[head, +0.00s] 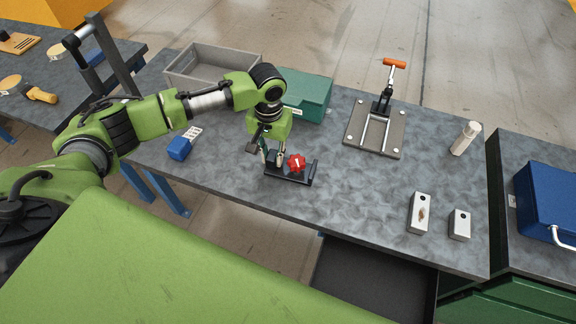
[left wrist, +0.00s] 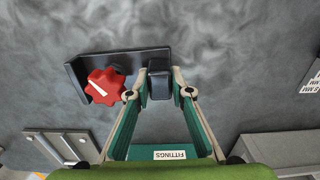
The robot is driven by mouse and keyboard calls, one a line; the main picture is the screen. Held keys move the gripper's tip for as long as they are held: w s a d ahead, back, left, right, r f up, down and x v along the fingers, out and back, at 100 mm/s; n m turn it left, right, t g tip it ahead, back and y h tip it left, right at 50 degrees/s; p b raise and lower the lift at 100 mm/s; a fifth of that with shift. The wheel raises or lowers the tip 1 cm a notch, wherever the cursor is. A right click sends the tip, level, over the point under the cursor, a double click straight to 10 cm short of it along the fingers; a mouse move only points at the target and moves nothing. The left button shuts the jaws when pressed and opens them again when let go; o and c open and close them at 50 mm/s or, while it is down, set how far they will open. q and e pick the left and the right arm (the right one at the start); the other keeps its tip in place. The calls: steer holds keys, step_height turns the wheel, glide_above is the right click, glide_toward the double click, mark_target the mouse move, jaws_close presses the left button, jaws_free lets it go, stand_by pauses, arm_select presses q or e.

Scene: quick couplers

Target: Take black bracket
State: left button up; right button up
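The black bracket (head: 290,177) lies on the grey workbench, a flat bar with an upright plate at its right end and a red knob (head: 296,163) on it. In the left wrist view the bracket (left wrist: 125,58) shows the red knob (left wrist: 104,86) beside a raised black block (left wrist: 160,86). My left gripper (head: 268,158) points down at the bracket's left end. In the left wrist view its fingertips (left wrist: 160,94) stand on either side of the block, very near or touching it; whether they grip it I cannot tell. My right gripper is out of view.
A grey bin (head: 212,63) and a green box labelled FITTINGS (head: 306,96) stand behind. A toggle clamp plate (head: 375,133) is right of them. Metal blocks (head: 419,212) and a white bottle (head: 465,138) are further right. A blue-handled item (head: 179,149) lies left. Bench between bracket and blocks is clear.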

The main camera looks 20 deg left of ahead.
arm_select(q)
jaws_close()
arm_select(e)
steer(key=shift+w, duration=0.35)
arm_select(q)
steer(key=shift+w+r, duration=0.1)
steer(key=shift+r, duration=0.05)
